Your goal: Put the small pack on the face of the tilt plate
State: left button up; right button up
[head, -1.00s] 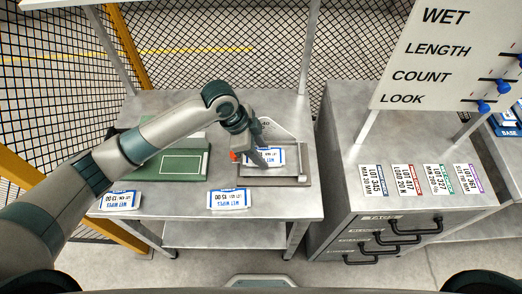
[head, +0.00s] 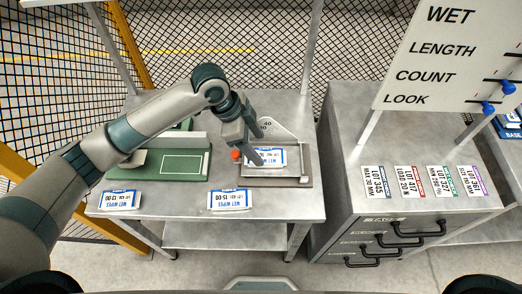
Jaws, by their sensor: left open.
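A small white and blue pack (head: 270,156) lies on the face of the tilt plate (head: 290,171), a grey plate with an angle scale behind it and a red knob at its left. My left gripper (head: 254,158) is open at the left part of this pack, and its fingers hide some of the pack and plate. I cannot tell whether it touches the pack. Two more wet wipes packs lie at the table's front edge, one in the middle (head: 230,200) and one at the left (head: 120,199). My right gripper is not in view.
A green board device (head: 180,164) stands left of the tilt plate. A grey drawer cabinet (head: 345,190) with colored lot cards stands at the right, below a white sign board (head: 430,60) with blue sliders. A mesh fence is behind the table.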

pick_arm(q)
jog(key=b+v, duration=0.1)
jog(key=v, duration=0.6)
jog(key=shift+r, duration=0.15)
jog(key=shift+a, duration=0.1)
dwell(0.9)
